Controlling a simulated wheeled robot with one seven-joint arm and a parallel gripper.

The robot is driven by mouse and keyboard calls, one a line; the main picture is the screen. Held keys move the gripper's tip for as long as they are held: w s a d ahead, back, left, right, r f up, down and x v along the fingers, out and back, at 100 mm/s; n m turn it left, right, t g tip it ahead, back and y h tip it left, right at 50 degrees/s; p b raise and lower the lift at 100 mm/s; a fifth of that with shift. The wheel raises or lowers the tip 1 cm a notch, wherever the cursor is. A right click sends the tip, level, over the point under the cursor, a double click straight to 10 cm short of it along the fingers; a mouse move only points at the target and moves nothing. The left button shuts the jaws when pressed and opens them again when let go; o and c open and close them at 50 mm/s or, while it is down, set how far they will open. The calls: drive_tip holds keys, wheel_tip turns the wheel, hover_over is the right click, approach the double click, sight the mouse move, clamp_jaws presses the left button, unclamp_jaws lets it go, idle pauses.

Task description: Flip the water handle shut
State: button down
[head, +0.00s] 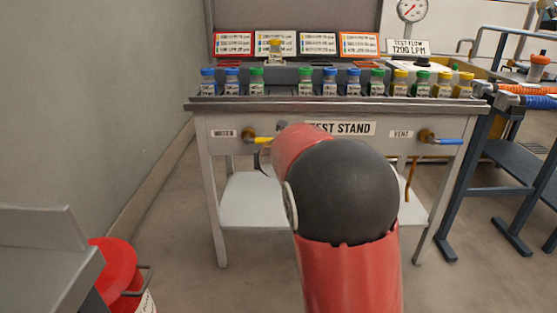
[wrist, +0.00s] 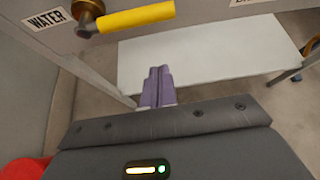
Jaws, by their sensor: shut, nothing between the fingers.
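The water handle is a yellow lever (wrist: 135,18) on a brass valve (wrist: 88,10), beside the WATER label (wrist: 45,19) on the test stand's front panel. In the wrist view the lever points right from the valve, slightly tilted. In the head view the yellow handle (head: 262,140) shows just left of my red arm, pointing right from its valve (head: 248,134). My gripper (wrist: 158,70) is shut and empty, with its purple fingers together, below the lever and apart from it. In the head view my arm hides the gripper's fingers.
The test stand (head: 400,122) carries a row of capped bottles. A blue vent handle (head: 446,142) is at its right. A white lower shelf (wrist: 200,52) lies beyond my fingers. A red bucket (head: 118,270) stands at lower left, and a blue cart (head: 500,160) at right.

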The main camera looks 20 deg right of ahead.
drive_tip(key=shift+v, duration=1.65)
drive_tip(key=shift+d, duration=0.1)
